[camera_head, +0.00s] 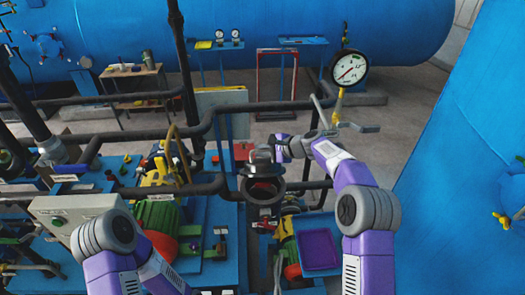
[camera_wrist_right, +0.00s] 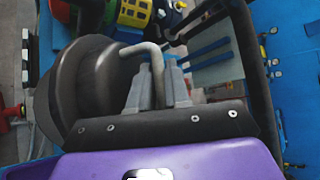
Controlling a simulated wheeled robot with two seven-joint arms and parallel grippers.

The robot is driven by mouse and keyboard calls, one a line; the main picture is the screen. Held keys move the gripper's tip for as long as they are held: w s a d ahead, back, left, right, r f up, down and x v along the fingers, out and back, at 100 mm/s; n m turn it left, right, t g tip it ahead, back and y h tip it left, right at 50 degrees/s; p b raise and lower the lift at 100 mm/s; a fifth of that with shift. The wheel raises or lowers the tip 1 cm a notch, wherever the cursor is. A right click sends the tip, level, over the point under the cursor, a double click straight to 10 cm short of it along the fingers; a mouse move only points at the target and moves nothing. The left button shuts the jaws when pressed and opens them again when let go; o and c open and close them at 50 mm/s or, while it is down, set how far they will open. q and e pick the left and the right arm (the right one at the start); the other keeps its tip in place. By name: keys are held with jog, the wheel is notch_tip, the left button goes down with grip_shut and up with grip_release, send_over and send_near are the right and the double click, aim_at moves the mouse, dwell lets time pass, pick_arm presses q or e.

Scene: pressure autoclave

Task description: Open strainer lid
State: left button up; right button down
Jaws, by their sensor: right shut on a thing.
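The strainer (camera_head: 264,199) is a dark round pipe body in the middle of the head view, with its mouth showing open and a reddish inside. Its dark lid (camera_head: 260,158) stands tilted up at the back of the mouth. My right gripper (camera_head: 277,150) is at the lid's right side. In the right wrist view the gripper's grey fingers (camera_wrist_right: 160,88) are shut on the bent metal handle (camera_wrist_right: 143,49) of the dark round lid (camera_wrist_right: 100,88). My left arm shows at the lower left of the head view, but its gripper is out of view.
Dark pipes (camera_head: 125,193) run left of the strainer. A pressure gauge (camera_head: 349,67) on a yellow stem stands behind my right arm. A purple tray (camera_head: 318,249) lies at the lower right. A big blue tank (camera_head: 270,35) fills the back, with open floor before it.

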jog(key=shift+r, duration=0.1)
jog(key=c, duration=1.2)
grip_release()
jog(key=shift+b+v, duration=0.9)
jog(key=shift+v, duration=2.9)
